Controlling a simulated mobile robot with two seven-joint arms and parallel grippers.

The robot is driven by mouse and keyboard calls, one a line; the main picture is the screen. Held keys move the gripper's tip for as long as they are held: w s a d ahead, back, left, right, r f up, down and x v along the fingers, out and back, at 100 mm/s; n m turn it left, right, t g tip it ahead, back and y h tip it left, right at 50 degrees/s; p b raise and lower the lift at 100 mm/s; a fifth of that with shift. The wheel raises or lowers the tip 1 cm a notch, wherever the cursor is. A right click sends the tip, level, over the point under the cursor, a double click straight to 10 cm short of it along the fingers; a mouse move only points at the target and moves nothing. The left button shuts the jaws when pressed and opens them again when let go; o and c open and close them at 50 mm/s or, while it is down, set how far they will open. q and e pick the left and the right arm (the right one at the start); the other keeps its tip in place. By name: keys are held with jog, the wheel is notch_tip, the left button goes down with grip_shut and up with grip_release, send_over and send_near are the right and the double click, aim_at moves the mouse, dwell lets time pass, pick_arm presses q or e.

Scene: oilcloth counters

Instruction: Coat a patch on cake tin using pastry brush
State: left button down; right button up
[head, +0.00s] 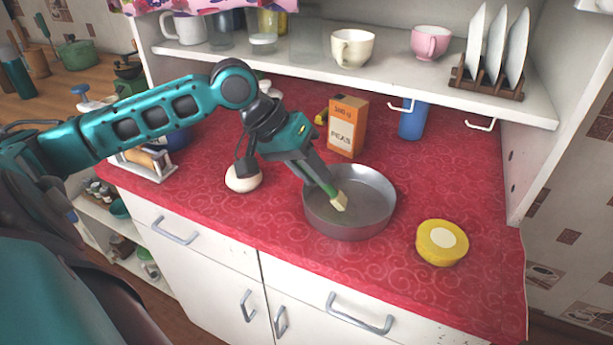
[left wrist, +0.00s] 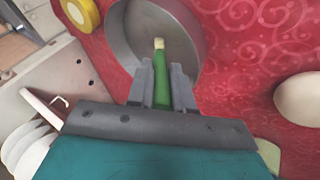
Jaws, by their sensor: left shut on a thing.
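The cake tin (head: 349,222) is a round grey metal pan on the red oilcloth counter. It also shows in the left wrist view (left wrist: 120,38). My left gripper (head: 322,180) is shut on the pastry brush (head: 338,199), which has a green handle and pale bristles. In the left wrist view the green handle (left wrist: 161,92) lies between the two fingers. The brush points down into the tin, with its bristles over the tin's inside. I cannot tell whether the bristles touch the floor of the tin. My right gripper is not in view.
A yellow round tub (head: 442,243) stands right of the tin. An orange peas box (head: 347,124) and a blue cup (head: 412,122) stand behind it. A white rounded thing (head: 243,178) is at left. A shelf (head: 380,80) with cups and a plate rack overhangs the back.

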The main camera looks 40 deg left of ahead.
pick_arm(q)
jog(key=shift+w+a, duration=0.3)
jog(key=shift+w, duration=0.75)
jog(key=shift+w+a, duration=0.25)
jog(key=shift+w, duration=0.75)
jog(key=shift+w+d, duration=0.15)
jog(key=shift+d, duration=0.4)
jog(key=shift+s+d+f, duration=0.1)
jog(key=shift+s+d, duration=0.25)
jog(key=shift+s, duration=0.95)
jog(key=shift+s+d, duration=0.35)
jog(key=shift+s, duration=1)
jog(key=shift+s+d+f, duration=0.1)
jog(key=shift+s+d, duration=0.25)
jog(key=shift+s, duration=0.95)
jog(key=shift+s+d+r, duration=0.1)
jog(key=shift+s+d, duration=0.1)
jog(key=shift+s, duration=0.25)
jog(key=shift+s+d+r, duration=0.1)
jog(key=shift+s+d, duration=0.05)
jog(key=shift+s, duration=0.3)
jog(key=shift+r, duration=0.15)
jog(key=shift+r, duration=2.9)
